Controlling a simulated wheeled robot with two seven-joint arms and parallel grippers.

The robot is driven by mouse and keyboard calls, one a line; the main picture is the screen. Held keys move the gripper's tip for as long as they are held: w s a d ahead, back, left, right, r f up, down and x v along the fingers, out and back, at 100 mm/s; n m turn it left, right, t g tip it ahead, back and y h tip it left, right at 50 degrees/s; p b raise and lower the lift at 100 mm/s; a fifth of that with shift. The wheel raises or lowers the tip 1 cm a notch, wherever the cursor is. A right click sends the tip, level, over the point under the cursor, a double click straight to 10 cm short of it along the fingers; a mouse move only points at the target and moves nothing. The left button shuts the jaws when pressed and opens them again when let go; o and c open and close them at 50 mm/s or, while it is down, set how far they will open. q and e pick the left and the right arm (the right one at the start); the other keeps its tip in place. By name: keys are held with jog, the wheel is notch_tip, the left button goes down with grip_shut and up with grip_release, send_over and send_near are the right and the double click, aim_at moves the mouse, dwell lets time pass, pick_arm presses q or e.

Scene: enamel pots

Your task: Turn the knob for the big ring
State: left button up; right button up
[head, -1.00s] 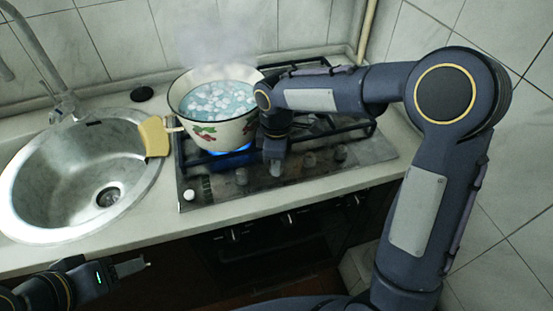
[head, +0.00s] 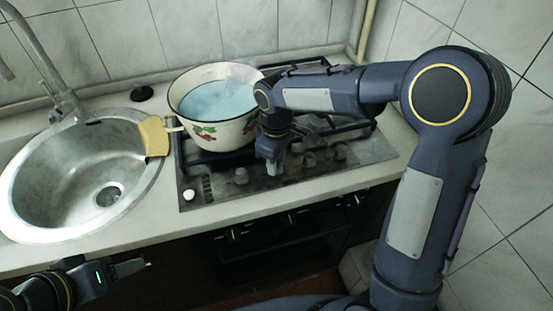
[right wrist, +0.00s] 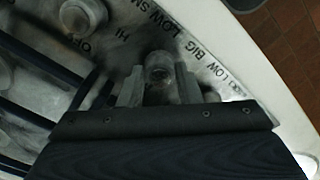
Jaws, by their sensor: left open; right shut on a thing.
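An enamel pot (head: 216,125) with fruit decoration stands on the stove (head: 225,192) and holds calm blue liquid. No flame or steam shows at it. My right gripper (head: 273,165) is at the stove's front panel, pointing down. In the right wrist view its fingers (right wrist: 160,86) are shut on a round grey knob (right wrist: 159,66), one on each side. Printed labels "BIG", "LOW" and "HI" show around the knob. The burner rings are largely hidden by the pot and my right arm. My left gripper (head: 139,266) is open and empty at the lower left, below the counter.
More knobs stand along the panel, one to the left (head: 241,176) and others to the right (head: 309,159). A white button (head: 189,195) is at the panel's left end. A steel sink (head: 80,185) is at left. A yellow cloth (head: 154,136) lies by the pot handle.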

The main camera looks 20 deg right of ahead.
jog(key=o, duration=1)
jog(key=shift+r, duration=0.1)
notch_tip(320, 180, up, 8)
jog(key=shift+f, duration=0.25)
jog(key=shift+r, duration=0.1)
